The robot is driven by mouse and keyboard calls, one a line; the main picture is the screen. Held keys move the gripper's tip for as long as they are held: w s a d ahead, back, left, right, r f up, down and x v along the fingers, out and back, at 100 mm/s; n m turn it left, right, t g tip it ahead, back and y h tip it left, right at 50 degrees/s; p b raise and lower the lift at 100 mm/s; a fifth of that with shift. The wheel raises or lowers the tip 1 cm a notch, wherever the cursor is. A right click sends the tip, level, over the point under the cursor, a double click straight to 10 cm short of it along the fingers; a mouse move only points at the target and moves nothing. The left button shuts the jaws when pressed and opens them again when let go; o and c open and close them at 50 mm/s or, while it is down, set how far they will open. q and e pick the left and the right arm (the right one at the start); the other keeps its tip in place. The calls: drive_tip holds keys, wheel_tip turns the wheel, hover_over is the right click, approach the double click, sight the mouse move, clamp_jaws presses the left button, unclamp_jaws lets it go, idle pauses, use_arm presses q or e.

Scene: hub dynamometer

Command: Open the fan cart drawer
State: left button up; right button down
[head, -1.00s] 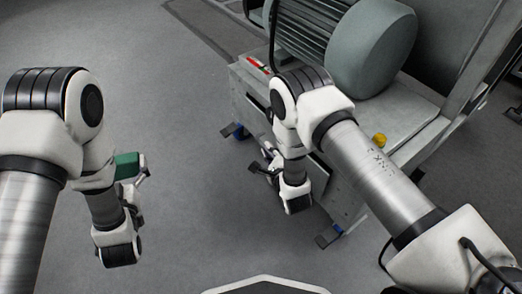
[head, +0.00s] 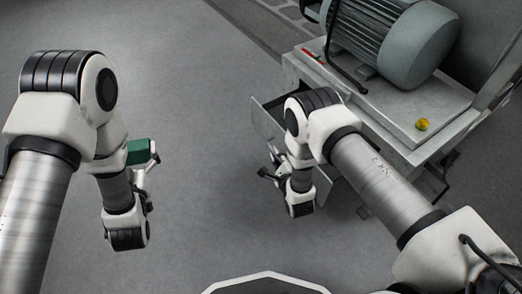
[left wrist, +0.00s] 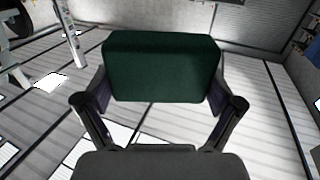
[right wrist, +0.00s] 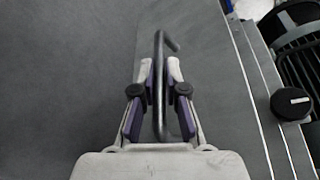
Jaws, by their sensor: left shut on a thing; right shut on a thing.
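The fan cart (head: 375,95) stands at the upper right of the head view, with a large grey motor on its top. Its drawer (head: 267,121) sticks out from the cart's left side, partly hidden by my right arm. My right gripper (head: 272,166) is low beside the drawer front. In the right wrist view, its fingers are shut on the thin dark drawer handle (right wrist: 159,75). My left gripper (head: 150,172) is shut on a dark green block (head: 139,152), held above the floor well left of the cart. The block (left wrist: 162,66) fills the space between the left wrist view's fingers.
A grey motor (head: 405,40) and a small yellow knob (head: 422,124) are on the cart top. A red item (head: 312,54) lies near its left edge. The floor (head: 200,110) between my left arm and the cart is clear.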

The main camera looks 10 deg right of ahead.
use_arm(q)
drive_tip(key=shift+a, duration=0.1)
use_arm(e)
drive_tip(key=shift+s+a, duration=0.1)
drive_tip(key=shift+a, duration=0.1)
drive_tip(key=c, duration=1.2)
unclamp_jaws()
drive_tip(key=shift+s, duration=0.1)
drive_tip(key=v, duration=1.1)
drive_tip(key=shift+s, duration=0.4)
